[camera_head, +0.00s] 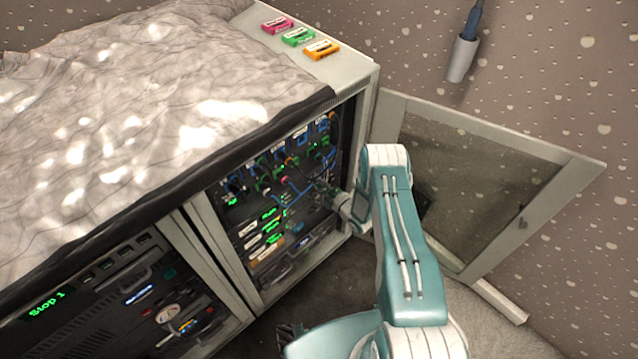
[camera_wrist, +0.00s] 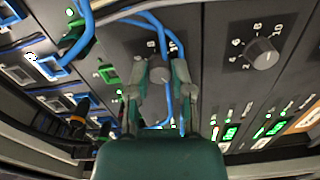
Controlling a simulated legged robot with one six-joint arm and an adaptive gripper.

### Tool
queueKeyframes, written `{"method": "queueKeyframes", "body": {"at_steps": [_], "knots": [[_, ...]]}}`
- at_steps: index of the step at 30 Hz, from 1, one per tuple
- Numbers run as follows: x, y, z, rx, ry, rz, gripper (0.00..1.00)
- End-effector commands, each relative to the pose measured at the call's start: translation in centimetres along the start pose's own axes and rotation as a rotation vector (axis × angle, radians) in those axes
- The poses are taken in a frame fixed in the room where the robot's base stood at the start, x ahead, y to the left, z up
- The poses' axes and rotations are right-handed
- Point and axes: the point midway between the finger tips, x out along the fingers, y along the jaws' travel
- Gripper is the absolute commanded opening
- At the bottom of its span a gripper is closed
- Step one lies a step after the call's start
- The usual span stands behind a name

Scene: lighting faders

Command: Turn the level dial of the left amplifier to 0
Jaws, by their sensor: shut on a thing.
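The level dial (camera_wrist: 160,76) of the left amplifier (camera_wrist: 126,45) is a grey round knob in the wrist view, with the figures 8 and 10 above it. My gripper (camera_wrist: 161,88) has its two fingers on either side of this dial and is shut on it. The fingers hide the sides of the scale, so I cannot read the pointer. A second grey dial (camera_wrist: 263,53), on the panel to the right, stands free with its scale showing. In the head view my gripper (camera_head: 328,194) reaches into the open rack (camera_head: 240,250); the held dial cannot be made out there.
Blue cables (camera_wrist: 88,22) hang close around my fingers. Rows of blue-framed sockets lie to the left, and green-lit displays (camera_wrist: 231,132) to the lower right. The rack's glass door (camera_head: 480,185) stands open right of my arm. Three coloured cassettes (camera_head: 298,37) lie on the rack top.

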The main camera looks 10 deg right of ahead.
Motion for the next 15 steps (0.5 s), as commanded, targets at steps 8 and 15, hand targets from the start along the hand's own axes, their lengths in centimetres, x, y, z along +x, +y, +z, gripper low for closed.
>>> {"method": "queueKeyframes", "body": {"at_steps": [8,15], "knots": [[-0.29,-0.64,-0.18,-0.119,-0.001,-0.016,0.00],[-0.31,-0.67,-0.19,-0.157,-0.001,-0.016,0.00]]}}
